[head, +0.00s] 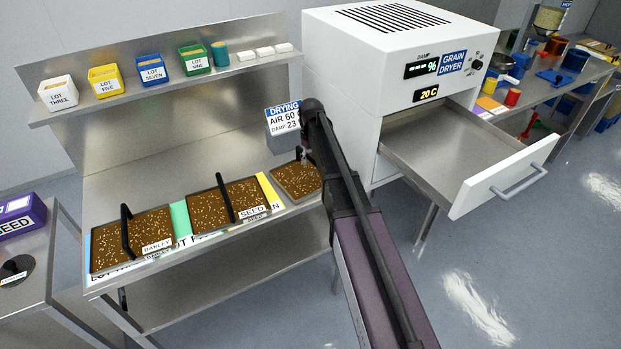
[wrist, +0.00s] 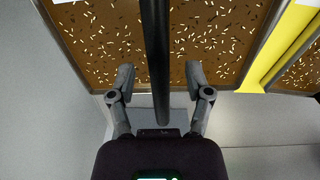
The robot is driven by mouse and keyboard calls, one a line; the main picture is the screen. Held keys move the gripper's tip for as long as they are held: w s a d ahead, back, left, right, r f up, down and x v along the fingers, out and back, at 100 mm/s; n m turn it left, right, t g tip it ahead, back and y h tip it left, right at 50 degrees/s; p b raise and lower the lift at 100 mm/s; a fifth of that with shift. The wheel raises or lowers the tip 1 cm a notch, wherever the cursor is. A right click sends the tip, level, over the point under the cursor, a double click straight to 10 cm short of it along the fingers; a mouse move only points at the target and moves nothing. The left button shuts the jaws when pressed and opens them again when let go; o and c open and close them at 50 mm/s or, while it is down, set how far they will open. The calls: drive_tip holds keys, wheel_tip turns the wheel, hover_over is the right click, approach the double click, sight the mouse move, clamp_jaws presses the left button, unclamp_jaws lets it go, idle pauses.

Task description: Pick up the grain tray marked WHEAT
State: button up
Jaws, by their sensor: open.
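Three grain trays stand in a row on the steel bench: one marked BARLEY (head: 130,240) at the left, one marked SEED (head: 228,205) in the middle, and a right-hand tray (head: 296,181) partly behind my arm. No WHEAT label is readable; any label on the right-hand tray is hidden. My gripper (head: 305,155) is over the right-hand tray in the head view. In the wrist view, my gripper (wrist: 160,78) is open, with a tray's black bar handle (wrist: 155,45) running between its fingers. That grain tray (wrist: 95,30) seems to be the right-hand one. The fingers stand apart from the handle.
A grain dryer (head: 400,75) with its drawer (head: 460,165) pulled open stands right of the bench. A drying sign (head: 283,118) stands behind the trays. A shelf (head: 170,85) above holds several lot cups. A yellow strip (head: 269,190) lies between two trays.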

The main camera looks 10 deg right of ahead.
drive_tip(key=shift+f+b, duration=0.3)
drive_tip(key=shift+f, duration=0.25)
clamp_jaws()
